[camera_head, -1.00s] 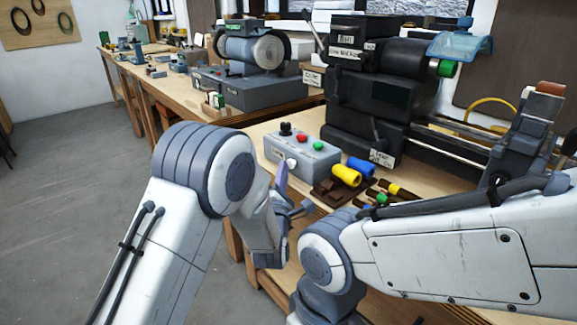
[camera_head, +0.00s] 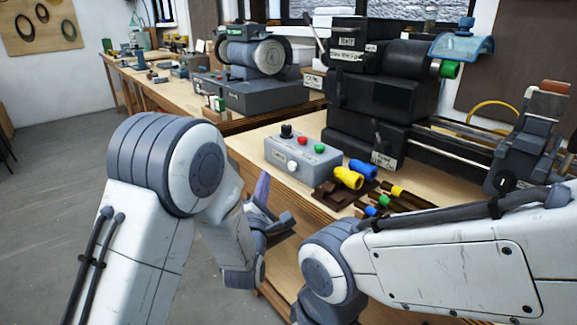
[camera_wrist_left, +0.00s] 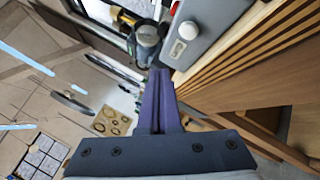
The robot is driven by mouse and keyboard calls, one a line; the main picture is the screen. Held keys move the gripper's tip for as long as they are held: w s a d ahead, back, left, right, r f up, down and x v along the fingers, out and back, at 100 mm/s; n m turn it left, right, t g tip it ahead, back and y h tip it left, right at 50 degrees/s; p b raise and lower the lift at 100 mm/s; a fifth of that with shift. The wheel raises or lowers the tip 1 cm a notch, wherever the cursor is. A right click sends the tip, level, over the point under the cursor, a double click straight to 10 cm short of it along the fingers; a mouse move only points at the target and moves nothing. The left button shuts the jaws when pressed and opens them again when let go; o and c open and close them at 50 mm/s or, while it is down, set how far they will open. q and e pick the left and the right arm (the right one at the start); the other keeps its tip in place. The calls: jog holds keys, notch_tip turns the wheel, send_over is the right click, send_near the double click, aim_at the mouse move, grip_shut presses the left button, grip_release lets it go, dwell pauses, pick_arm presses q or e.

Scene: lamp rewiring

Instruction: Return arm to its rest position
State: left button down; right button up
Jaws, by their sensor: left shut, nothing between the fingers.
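My left arm (camera_head: 165,165) comes in from the left and bends at a grey-banded joint, with its forearm hanging down in front of the bench edge. My left gripper (camera_head: 263,182) points up beside the bench, its purple fingers together and empty. In the left wrist view the fingers (camera_wrist_left: 158,78) are shut with nothing held. My right arm (camera_head: 450,255) reaches in from the right across the lower part of the head view; its gripper is hidden or out of frame.
A grey control box (camera_head: 302,153) with knobs and buttons stands near the bench edge; it also shows close by in the left wrist view (camera_wrist_left: 215,25). A black lathe-like machine (camera_head: 375,95), yellow and blue pieces (camera_head: 348,178) and a rear bench machine (camera_head: 250,85) stand beyond. Open floor (camera_head: 70,190) lies left.

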pick_arm(q)
jog(key=s+d+f+m+g+h, duration=0.1)
jog(key=s+d+f+m+g, duration=0.2)
jog(key=s+m+g, duration=0.3)
jog(key=s+d+f+m+g, duration=0.3)
jog(key=s+m+g, duration=0.15)
jog(key=m, duration=0.35)
jog(key=s+a+f+m+g+y, duration=0.15)
jog(key=s+a+m+g, duration=0.45)
jog(key=s, duration=0.6)
jog(key=s+a+m+g+y, duration=0.2)
jog(key=s+m+g, duration=0.1)
jog(key=s+m, duration=0.8)
jog(key=s+r+p, duration=0.1)
jog(key=r+p, duration=0.8)
jog(key=s+a+r+n+p, duration=0.1)
jog(key=s+r+p, duration=0.1)
jog(key=r+p, duration=0.8)
jog(key=shift+s+r+g, duration=0.2)
jog(key=shift+s+g, duration=0.1)
jog(key=shift+g, duration=0.05)
